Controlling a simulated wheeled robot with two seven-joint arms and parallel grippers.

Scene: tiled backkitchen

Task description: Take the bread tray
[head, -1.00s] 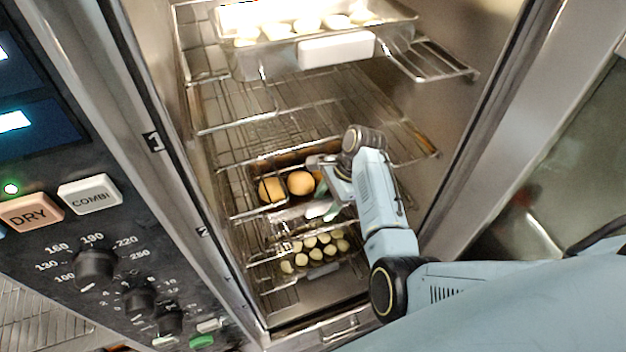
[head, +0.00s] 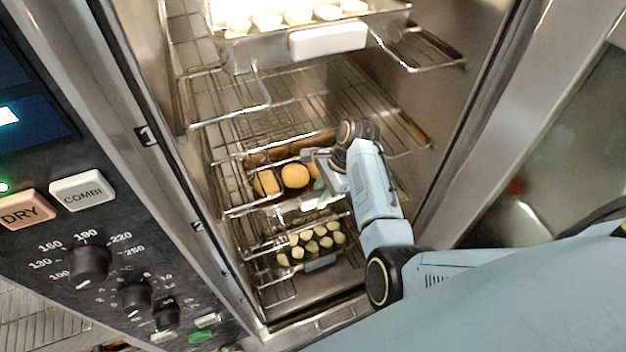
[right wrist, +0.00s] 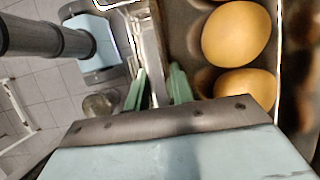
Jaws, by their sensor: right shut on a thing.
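The bread tray (head: 243,161) is a dark tray with golden-brown buns (head: 296,176), on a wire rack midway down the open oven. My right gripper (head: 318,193) reaches in from the right and is shut at the tray's near side. In the right wrist view its green fingertips (right wrist: 158,88) close on the tray's metal and pale front edge (right wrist: 149,45), with two buns (right wrist: 236,35) just to the right. My arm and gripper hide the tray's right part. My left gripper is not in view.
A tray with a white handle (head: 328,41) and pale pieces sits on the top rack. An empty wire rack (head: 300,100) lies just above the bread tray. A lower tray (head: 322,263) holds several small pale pieces. The oven's side walls and control panel (head: 60,230) flank the opening.

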